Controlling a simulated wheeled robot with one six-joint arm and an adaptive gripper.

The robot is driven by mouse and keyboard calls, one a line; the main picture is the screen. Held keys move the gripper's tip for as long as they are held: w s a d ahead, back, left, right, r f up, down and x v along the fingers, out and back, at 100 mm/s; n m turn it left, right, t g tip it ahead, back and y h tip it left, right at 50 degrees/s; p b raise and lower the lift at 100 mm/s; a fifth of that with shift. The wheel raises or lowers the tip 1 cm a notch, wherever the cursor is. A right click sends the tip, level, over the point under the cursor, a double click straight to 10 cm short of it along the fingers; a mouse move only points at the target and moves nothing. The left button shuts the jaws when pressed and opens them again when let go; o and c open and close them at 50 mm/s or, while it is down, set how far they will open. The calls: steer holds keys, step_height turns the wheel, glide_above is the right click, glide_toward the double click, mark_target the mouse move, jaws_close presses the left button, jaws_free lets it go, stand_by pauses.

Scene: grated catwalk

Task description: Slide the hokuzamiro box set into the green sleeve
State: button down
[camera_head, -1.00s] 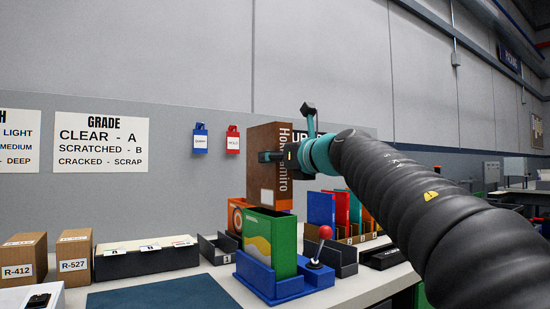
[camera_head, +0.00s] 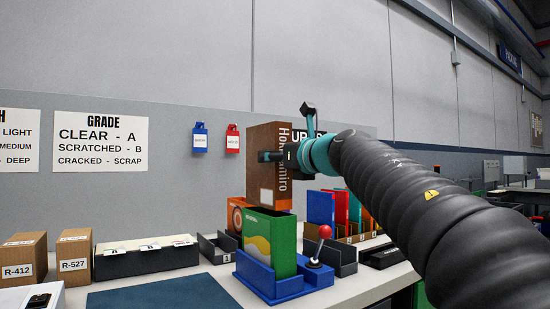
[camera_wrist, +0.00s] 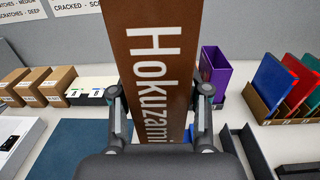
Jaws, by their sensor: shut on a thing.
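The brown box set (camera_head: 267,170), lettered Hokuzamiro on its spine, is upright in my gripper (camera_head: 279,156). The gripper is shut on it from the right. In the wrist view the box set (camera_wrist: 155,50) stands between the two fingers (camera_wrist: 160,92). The green sleeve (camera_head: 284,250) stands upright in a blue holder (camera_head: 262,276) on the table, with a yellow pattern on its side. The box set's lower end is directly over the sleeve's top. In the wrist view the box hides the sleeve.
A red-knobbed lever (camera_head: 324,233) is at the holder's right. An orange sleeve (camera_head: 236,214) stands behind it. Several coloured folders (camera_head: 321,208) stand in a rack at right. Cartons (camera_head: 74,256) and a black-fronted box (camera_head: 146,257) are left. A blue mat (camera_head: 165,295) lies clear in front.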

mark_target(276, 173)
steer(key=shift+f+b, duration=4.8)
steer(key=shift+f, duration=1)
steer(key=shift+c, duration=0.4)
jaws_free()
steer(key=shift+r, duration=0.1)
step_height(276, 173, up, 8)
steer(key=p, duration=0.8)
steer(key=shift+p, duration=0.3)
